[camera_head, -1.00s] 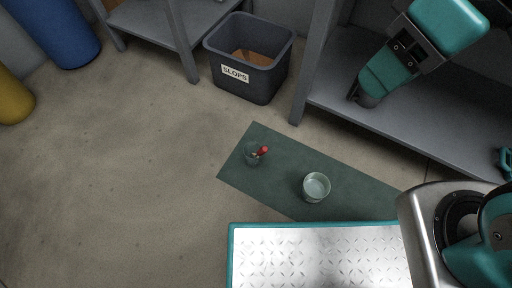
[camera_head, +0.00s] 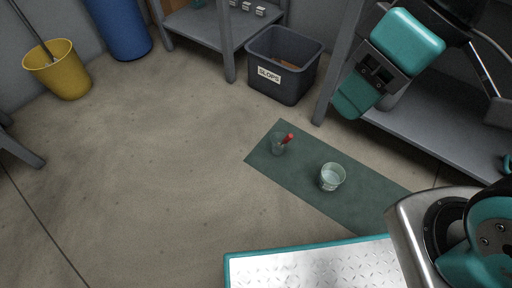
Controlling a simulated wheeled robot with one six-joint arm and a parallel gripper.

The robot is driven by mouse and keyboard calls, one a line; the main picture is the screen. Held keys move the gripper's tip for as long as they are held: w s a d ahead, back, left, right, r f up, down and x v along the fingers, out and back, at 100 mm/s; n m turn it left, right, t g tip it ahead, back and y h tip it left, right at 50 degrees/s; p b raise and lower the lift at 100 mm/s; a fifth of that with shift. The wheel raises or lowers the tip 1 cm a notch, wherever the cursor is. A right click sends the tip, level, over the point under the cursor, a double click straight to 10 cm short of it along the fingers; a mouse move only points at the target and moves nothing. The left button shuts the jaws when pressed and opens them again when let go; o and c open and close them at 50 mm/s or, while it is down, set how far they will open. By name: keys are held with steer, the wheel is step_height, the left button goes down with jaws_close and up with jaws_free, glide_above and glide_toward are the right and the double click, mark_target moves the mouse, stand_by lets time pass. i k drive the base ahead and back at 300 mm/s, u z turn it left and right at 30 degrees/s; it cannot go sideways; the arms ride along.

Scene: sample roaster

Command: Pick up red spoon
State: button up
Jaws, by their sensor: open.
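The red spoon (camera_head: 288,138) stands tilted in a clear glass (camera_head: 277,147) on the green mat (camera_head: 300,180) on the floor. Only its red upper end shows clearly; its lower part is hard to make out in the glass. A second, wider glass bowl (camera_head: 332,177) stands on the mat to the right, apart from the first glass. My gripper (camera_head: 350,104) is at the upper right, in front of the grey shelf, up and to the right of the spoon and clear of it. It is open, though its fingertips are hard to see.
A dark slops bin (camera_head: 284,68) stands behind the mat. A grey shelf unit (camera_head: 425,120) is at the right, another (camera_head: 215,40) at the back. A yellow bucket (camera_head: 65,75) and blue barrel (camera_head: 118,25) stand at the far left. The floor left of the mat is clear.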

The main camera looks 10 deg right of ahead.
mark_target(286, 140)
steer(key=u, duration=1.45)
steer(key=i, duration=0.35)
steer(key=z, duration=1.65)
